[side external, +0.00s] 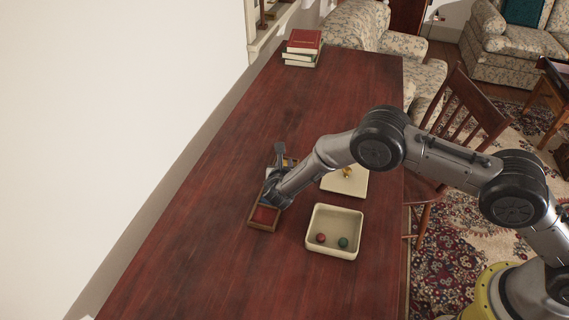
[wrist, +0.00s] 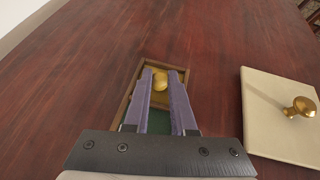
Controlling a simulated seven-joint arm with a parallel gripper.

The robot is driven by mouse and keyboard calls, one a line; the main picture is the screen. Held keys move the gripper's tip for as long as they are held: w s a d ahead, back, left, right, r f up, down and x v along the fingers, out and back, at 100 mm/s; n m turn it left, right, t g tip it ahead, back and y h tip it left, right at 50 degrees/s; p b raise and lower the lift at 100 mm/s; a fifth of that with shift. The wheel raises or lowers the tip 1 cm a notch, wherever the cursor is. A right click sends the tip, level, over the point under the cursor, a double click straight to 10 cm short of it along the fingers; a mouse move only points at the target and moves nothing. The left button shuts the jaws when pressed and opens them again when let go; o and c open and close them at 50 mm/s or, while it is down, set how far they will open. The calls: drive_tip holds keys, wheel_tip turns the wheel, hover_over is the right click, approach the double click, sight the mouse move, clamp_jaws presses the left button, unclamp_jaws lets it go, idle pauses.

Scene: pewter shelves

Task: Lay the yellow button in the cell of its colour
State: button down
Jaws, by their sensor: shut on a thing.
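A narrow brown wooden box with coloured cells (side external: 262,226) stands on the table. Its red cell (side external: 264,214) shows at the near end in the side view, and a green cell (wrist: 158,122) shows between my fingers in the wrist view. My gripper (wrist: 160,84) is over the box, its purple fingers shut on the round yellow button (wrist: 160,82). The button appears over the far-end cell, which looks yellowish. I cannot tell whether it touches the cell floor. In the side view my gripper (side external: 274,180) and wrist hide the middle of the box and the button.
A cream tray (side external: 309,228) holds a red and a green button. A cream lid with a brass knob (wrist: 300,107) lies beside the box. Books (side external: 303,47) are stacked at the table's far end. A wall runs along the left; the table between is clear.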

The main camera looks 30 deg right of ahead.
drive_tip(key=shift+f, duration=0.15)
drive_tip(key=c, duration=1)
unclamp_jaws()
drive_tip(key=shift+c, duration=0.2)
drive_tip(key=shift+s+a+r, duration=0.2)
drive_tip(key=shift+s+r, duration=0.05)
drive_tip(key=shift+r, duration=0.1)
drive_tip(key=v, duration=1.1)
drive_tip(key=shift+s+a, duration=0.1)
drive_tip(key=shift+s, duration=0.05)
